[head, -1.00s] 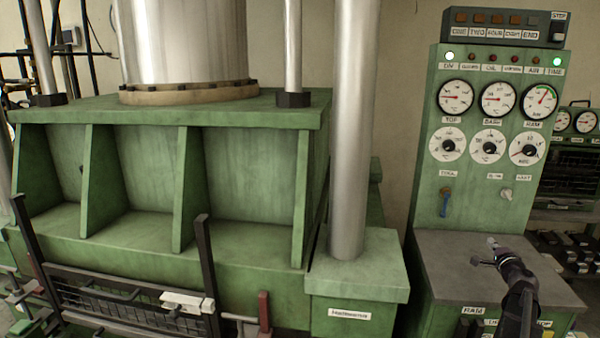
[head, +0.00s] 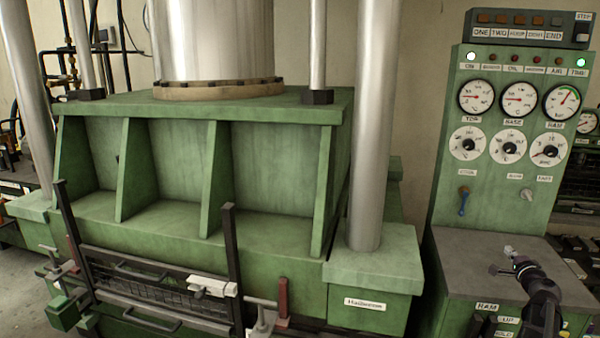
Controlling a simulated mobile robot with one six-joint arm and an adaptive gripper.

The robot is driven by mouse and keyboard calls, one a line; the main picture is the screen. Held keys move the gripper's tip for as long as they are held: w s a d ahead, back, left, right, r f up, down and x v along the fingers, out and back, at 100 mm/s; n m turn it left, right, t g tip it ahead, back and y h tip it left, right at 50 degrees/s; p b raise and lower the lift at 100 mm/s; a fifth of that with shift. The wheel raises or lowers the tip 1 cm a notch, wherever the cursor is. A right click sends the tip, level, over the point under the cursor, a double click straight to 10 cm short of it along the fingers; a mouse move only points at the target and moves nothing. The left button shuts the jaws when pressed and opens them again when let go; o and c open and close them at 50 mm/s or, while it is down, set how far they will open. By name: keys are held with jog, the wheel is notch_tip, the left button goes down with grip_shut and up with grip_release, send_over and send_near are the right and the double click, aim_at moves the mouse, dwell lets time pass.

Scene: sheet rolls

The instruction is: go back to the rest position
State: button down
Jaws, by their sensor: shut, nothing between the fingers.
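My gripper (head: 503,261) is at the lower right of the head view, at the end of my dark arm. It is shut and holds nothing. It shows in front of the grey top of the green control console (head: 470,252). I cannot tell how far above that top it is.
A large green press (head: 180,230) with steel columns fills the left and middle. A black mesh guard (head: 150,283) with upright bars stands at its front. The gauge panel (head: 512,170) rises behind the console top. Labelled controls (head: 487,307) sit on the console front.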

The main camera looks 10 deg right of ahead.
jog(key=w+a+f+n+g+y, duration=0.1)
jog(key=w+a+f+n+y, duration=0.1)
jog(key=a, duration=0.5)
jog(key=w+a+f+n+g+y, duration=0.1)
jog(key=a+n+y, duration=0.15)
jog(key=a, duration=0.35)
jog(key=w+a+f+n+g+y, duration=0.1)
jog(key=w+a+f+n+y, duration=0.15)
jog(key=a, duration=0.45)
jog(key=s+a+f+n+g, duration=0.3)
jog(key=a, duration=0.6)
jog(key=s+a+f+n+g+y, duration=0.1)
jog(key=s+a+f+n+g, duration=0.2)
jog(key=a, duration=0.6)
jog(key=s+a+f+n+g, duration=0.3)
jog(key=a+f, duration=0.1)
jog(key=a, duration=0.5)
jog(key=s+a+f+n+g+h, duration=0.2)
jog(key=s+a+n+g+h, duration=0.25)
jog(key=s+a, duration=0.5)
notch_tip(320, 180, up, 13)
jog(key=s+d+p, duration=0.1)
jog(key=d+p, duration=0.1)
jog(key=p, duration=1.1)
jog(key=shift+s+m+y, duration=0.35)
jog(key=shift+m, duration=0.1)
